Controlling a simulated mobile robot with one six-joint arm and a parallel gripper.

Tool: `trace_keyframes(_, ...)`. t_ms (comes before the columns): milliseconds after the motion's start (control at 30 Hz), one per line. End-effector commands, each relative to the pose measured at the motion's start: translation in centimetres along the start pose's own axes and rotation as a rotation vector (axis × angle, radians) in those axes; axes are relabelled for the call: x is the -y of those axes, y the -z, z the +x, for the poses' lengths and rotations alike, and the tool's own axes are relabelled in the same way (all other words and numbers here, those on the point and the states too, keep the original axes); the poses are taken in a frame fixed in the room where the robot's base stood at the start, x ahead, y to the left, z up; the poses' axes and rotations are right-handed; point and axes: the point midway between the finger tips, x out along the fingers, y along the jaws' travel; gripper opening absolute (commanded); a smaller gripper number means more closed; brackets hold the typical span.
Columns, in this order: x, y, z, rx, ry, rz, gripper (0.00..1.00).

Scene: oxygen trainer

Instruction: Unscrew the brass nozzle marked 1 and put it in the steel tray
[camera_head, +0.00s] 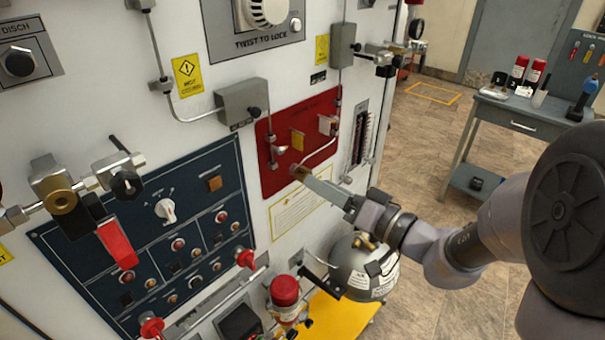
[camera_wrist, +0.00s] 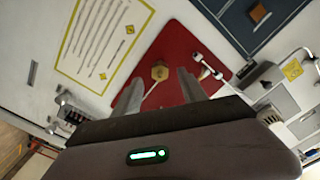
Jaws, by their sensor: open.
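A brass nozzle (camera_wrist: 160,72) sits on the red panel (camera_wrist: 177,42) in the wrist view, with a thin pale tube running from it. It also shows in the head view (camera_head: 299,171), low on the red panel (camera_head: 283,180). I cannot read a number on it. My gripper (camera_head: 312,179) is open and empty, reaching toward the panel from the right. In the wrist view its two fingers stand to either side of the nozzle. I cannot tell whether the fingertips have reached around it or are still short of it. I cannot make out a steel tray.
A dark blue control panel (camera_head: 150,235) is at left. A rounded grey vessel (camera_head: 352,262) stands below my arm. A workbench (camera_head: 510,115) is at right.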

Motion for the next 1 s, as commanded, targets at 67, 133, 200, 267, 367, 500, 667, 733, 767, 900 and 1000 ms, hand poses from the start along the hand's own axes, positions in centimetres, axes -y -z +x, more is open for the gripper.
trace_keyframes(67,0.05,0.04,-0.02,0.0,0.0,0.12,0.5)
trace_keyframes(133,0.06,0.06,-0.01,0.001,0.0,0.237,0.5)
trace_keyframes(200,0.03,0.02,0.0,0.001,0.0,0.287,0.5)
trace_keyframes(267,0.0,-0.01,0.0,0.0,0.0,0.289,0.5)
trace_keyframes(367,-0.01,-0.01,0.01,0.0,0.0,0.287,0.5)
trace_keyframes(500,0.1,0.12,0.01,0.001,-0.001,0.47,0.5)
trace_keyframes(667,0.03,0.03,0.01,0.0,0.0,0.59,0.5)
trace_keyframes(733,0.0,0.0,0.01,0.0,0.0,0.589,0.5)
trace_keyframes(767,0.0,0.0,0.01,0.0,0.0,0.588,0.5)
trace_keyframes(900,0.16,0.21,0.01,0.0,-0.001,0.751,0.5)
trace_keyframes(1000,0.12,0.15,0.01,0.0,-0.001,0.875,0.5)
